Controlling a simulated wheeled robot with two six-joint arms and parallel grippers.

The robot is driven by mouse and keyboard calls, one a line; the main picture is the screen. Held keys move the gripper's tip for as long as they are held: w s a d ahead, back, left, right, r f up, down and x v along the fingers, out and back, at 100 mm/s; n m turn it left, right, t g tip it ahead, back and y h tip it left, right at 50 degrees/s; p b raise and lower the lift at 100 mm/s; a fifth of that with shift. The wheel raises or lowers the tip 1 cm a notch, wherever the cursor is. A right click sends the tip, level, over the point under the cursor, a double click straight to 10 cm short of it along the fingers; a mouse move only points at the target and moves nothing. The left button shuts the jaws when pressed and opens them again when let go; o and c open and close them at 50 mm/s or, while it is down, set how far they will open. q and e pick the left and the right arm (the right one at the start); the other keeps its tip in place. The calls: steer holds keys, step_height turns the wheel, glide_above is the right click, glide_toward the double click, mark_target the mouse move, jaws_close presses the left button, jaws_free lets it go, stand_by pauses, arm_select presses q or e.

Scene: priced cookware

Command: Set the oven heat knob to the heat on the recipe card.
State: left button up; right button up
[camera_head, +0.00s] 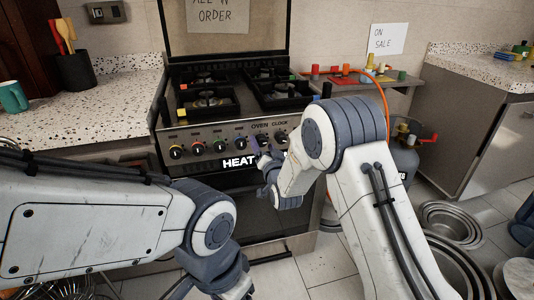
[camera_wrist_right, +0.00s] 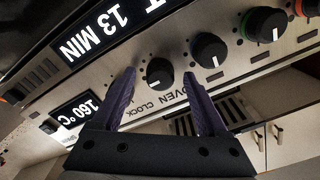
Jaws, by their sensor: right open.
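The oven's control panel (camera_head: 165,142) carries a row of knobs below the cooktop. The words OVEN and CLOCK are printed at its right part. My right gripper (camera_head: 264,160) is in front of that part. In the right wrist view its two purple fingers are open around a black knob (camera_wrist_right: 159,72) with a white mark; contact is unclear. Another black knob (camera_wrist_right: 209,50) is just outside the fingers. A display (camera_wrist_right: 85,110) reads 160 °C. A black strip (camera_head: 240,162) reads HEAT, partly hidden; its end (camera_wrist_right: 90,28) reads "T 13 MIN". My left gripper (camera_head: 218,286) is low, its fingers unclear.
A green-marked knob (camera_wrist_right: 265,23) sits farther along the panel. An orange hose (camera_head: 384,95) and a gas cylinder (camera_head: 404,150) are at right. Nested steel pans (camera_head: 450,222) lie on the floor. Paper signs (camera_head: 388,38) hang behind. No readable recipe card is identified.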

steer(key=v, duration=0.9)
steer(key=shift+s, duration=0.3)
steer(key=s+a+f+n+g, duration=0.1)
steer(key=s+a+n+g, duration=0.2)
steer(key=s+g, duration=0.3)
steer(key=s+a+f+n+g, duration=0.1)
steer(key=s+a+n+g, duration=0.2)
steer(key=s, duration=0.6)
steer(key=s+d+r+n+g+h, duration=0.1)
steer(key=s+d+n+g+h, duration=0.2)
steer(key=s, duration=0.9)
steer(key=s+d+n+g, duration=0.2)
steer(key=s+d+g, duration=0.35)
steer(key=s, duration=0.55)
step_height(320, 180, up, 23)
steer(key=p, duration=2.3)
steer(key=shift+r+p, duration=0.25)
steer(key=shift+p, duration=0.1)
